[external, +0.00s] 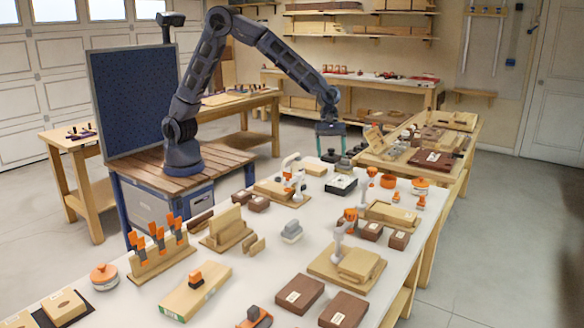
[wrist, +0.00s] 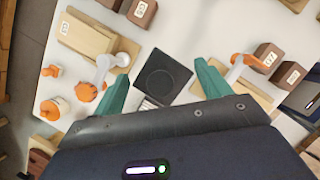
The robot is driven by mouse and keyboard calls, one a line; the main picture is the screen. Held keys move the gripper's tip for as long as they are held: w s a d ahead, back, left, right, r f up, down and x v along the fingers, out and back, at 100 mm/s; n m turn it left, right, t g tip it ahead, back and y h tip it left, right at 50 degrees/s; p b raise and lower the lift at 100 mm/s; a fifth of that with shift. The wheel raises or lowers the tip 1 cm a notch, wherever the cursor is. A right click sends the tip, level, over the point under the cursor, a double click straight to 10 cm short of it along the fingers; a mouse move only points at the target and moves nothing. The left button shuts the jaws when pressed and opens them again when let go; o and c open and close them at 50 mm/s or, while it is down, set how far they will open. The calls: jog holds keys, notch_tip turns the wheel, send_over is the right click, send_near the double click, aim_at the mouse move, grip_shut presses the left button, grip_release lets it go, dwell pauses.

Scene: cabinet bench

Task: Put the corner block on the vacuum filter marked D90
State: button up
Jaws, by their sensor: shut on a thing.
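My gripper (external: 331,146) hangs over the far part of the white bench, teal fingers pointing down. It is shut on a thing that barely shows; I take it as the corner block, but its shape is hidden. In the wrist view the fingers (wrist: 160,88) stand at either side of a black-topped box (wrist: 162,75) with a round mark on top. This box also shows on the bench below the gripper in the external view (external: 341,185). It may be a vacuum filter. I can read no D90 on it.
Another clamp board (external: 347,268) is nearer the front. Brown labelled blocks (external: 399,240) and an orange round tool (external: 420,187) are to the right. The bench is crowded, with small clear gaps.

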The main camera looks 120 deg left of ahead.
jog(key=s+a+r+n+t+y, duration=0.1)
jog(key=s+a+r+n, duration=0.15)
jog(key=a, duration=0.65)
jog(key=s+a+r+n, duration=0.1)
jog(key=a+n, duration=0.2)
jog(key=a, duration=0.7)
send_over(345, 182)
jog(key=s, duration=0.2)
jog(key=shift+m, duration=0.25)
jog(key=f, duration=1.9)
jog(key=shift+w+a+f, duration=0.1)
jog(key=shift+a+f, duration=0.15)
jog(key=shift+f, duration=0.15)
jog(key=shift+f+y, duration=0.1)
jog(key=shift+y, duration=0.2)
jog(key=o, duration=1)
jog(key=shift+o, duration=0.2)
jog(key=v, duration=1.2)
